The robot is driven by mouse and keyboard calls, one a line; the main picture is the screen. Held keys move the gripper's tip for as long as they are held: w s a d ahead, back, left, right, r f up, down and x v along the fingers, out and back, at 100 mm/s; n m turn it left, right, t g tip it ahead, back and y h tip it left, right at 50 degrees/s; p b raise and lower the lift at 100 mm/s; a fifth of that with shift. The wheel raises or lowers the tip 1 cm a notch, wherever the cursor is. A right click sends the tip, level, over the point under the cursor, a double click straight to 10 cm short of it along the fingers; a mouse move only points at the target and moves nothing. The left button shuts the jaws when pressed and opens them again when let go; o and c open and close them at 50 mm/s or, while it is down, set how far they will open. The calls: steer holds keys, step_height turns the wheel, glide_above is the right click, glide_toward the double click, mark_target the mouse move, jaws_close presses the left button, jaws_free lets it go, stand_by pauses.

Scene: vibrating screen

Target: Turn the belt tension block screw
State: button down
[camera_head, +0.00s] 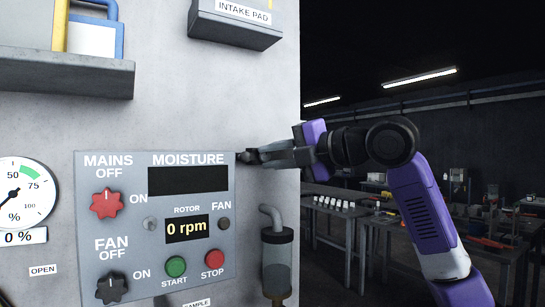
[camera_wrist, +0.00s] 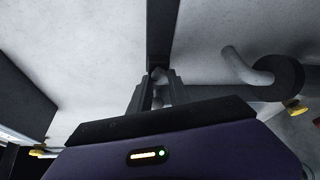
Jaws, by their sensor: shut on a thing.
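My gripper (camera_head: 252,156) reaches in from the right, level with the upper right corner of the control panel, close to the pale machine wall. In the wrist view my gripper (camera_wrist: 158,92) has its two dark fingers around a small grey rounded piece, apparently the screw (camera_wrist: 158,74), and is shut on it. The screw sits at the near end of a dark upright block (camera_wrist: 162,35) on the wall, apparently the tension block. In the head view the screw is too small and covered to make out clearly.
The control panel (camera_head: 130,222) with knobs, buttons and a "0 rpm" display is left of my gripper. A bent grey pipe with a cylinder (camera_head: 277,262) is below; the pipe (camera_wrist: 245,66) is right in the wrist view. The intake pad box (camera_head: 235,30) is above.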

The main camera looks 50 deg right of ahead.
steer(key=n+g+h+p, duration=0.1)
steer(key=n, duration=0.1)
steer(key=n+g+h, duration=0.1)
steer(key=n, duration=0.1)
steer(key=shift+a+r+n+p, duration=0.1)
steer(key=shift+r+n+p, duration=0.1)
steer(key=shift+n+p, duration=0.2)
steer(key=n+g+h+p, duration=0.1)
steer(key=n+h, duration=0.1)
steer(key=n, duration=0.1)
steer(key=shift+w+a+n+p, duration=0.1)
steer(key=shift+n+p, duration=0.2)
steer(key=shift+n, duration=0.1)
steer(key=shift+f+h, duration=0.1)
steer(key=shift+h, duration=0.2)
steer(key=c, duration=1.2)
jaws_free()
steer(key=b+v, duration=0.1)
steer(key=v, duration=0.6)
steer(key=shift+s+r, duration=0.3)
steer(key=shift+r, duration=0.05)
